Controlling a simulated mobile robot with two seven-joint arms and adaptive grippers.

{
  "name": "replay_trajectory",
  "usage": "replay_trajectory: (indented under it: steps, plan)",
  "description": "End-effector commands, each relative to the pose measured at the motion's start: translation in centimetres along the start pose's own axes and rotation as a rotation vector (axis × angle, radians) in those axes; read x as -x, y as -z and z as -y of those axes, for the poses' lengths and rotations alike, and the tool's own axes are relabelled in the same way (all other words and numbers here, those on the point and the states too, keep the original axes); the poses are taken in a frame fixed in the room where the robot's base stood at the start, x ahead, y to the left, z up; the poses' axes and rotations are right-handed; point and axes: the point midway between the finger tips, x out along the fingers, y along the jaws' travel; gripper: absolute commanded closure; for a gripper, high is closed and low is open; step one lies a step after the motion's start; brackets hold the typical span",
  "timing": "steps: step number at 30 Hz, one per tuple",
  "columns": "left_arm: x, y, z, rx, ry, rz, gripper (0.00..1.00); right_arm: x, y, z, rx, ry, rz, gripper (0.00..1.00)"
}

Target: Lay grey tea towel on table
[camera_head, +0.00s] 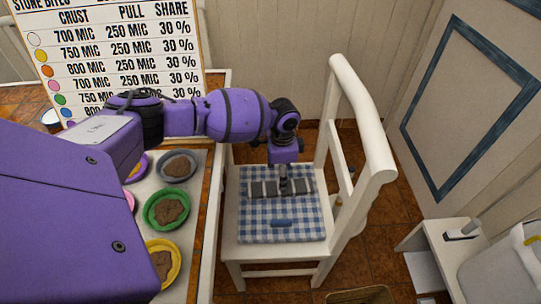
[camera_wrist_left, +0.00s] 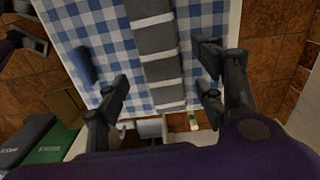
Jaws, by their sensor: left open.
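The grey tea towel (camera_head: 262,189) has pale stripes and lies as a narrow folded strip across a blue-and-white checked cushion on a white chair. It also shows in the left wrist view (camera_wrist_left: 154,40), running down between the fingers. My left gripper (camera_head: 284,186) is right over the towel. Its fingers (camera_wrist_left: 166,88) are open, one on each side of the strip; I cannot tell if they touch it. The table (camera_head: 207,240), with a wooden edge, stands left of the chair.
The table carries several coloured bowls of brown grounds, such as a green one (camera_head: 168,209), and a price board (camera_head: 120,50). A small blue object (camera_head: 286,222) lies on the cushion (camera_head: 262,230). The chair's backrest (camera_head: 366,125) rises right of my left gripper. A white stand (camera_head: 440,240) is further right.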

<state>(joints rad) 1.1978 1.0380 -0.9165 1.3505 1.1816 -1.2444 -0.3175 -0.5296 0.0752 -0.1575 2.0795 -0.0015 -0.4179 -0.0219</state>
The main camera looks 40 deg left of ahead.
Motion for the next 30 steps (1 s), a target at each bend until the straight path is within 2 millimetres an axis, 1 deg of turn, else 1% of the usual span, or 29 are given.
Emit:
replay_trajectory:
  steps: [1,6,12,16,24,30]
  plan:
    - [-1.4,0.1,0.0,-0.001,-0.001,0.001,0.38,-0.9,-0.7,0.1,-0.003,0.002,0.004,0.76]
    - [-4.0,0.0,-0.1,-0.001,-0.002,0.002,0.38,-2.4,-1.6,0.3,-0.018,0.003,0.005,0.76]
    - [-6.0,0.1,0.0,0.0,0.0,-0.001,0.38,-2.9,-2.5,0.1,-0.029,-0.001,0.02,0.76]
    - [-6.6,0.1,0.1,-0.001,0.002,-0.002,0.38,-2.8,-3.1,0.0,-0.033,-0.004,0.029,0.76]
    - [-6.6,0.2,0.1,-0.001,0.002,-0.002,0.38,-2.5,-3.6,-0.1,-0.035,-0.008,0.039,0.76]
    - [-6.6,0.2,0.1,-0.001,0.002,-0.002,0.51,-2.5,-3.5,-0.1,-0.036,-0.009,0.038,0.76]
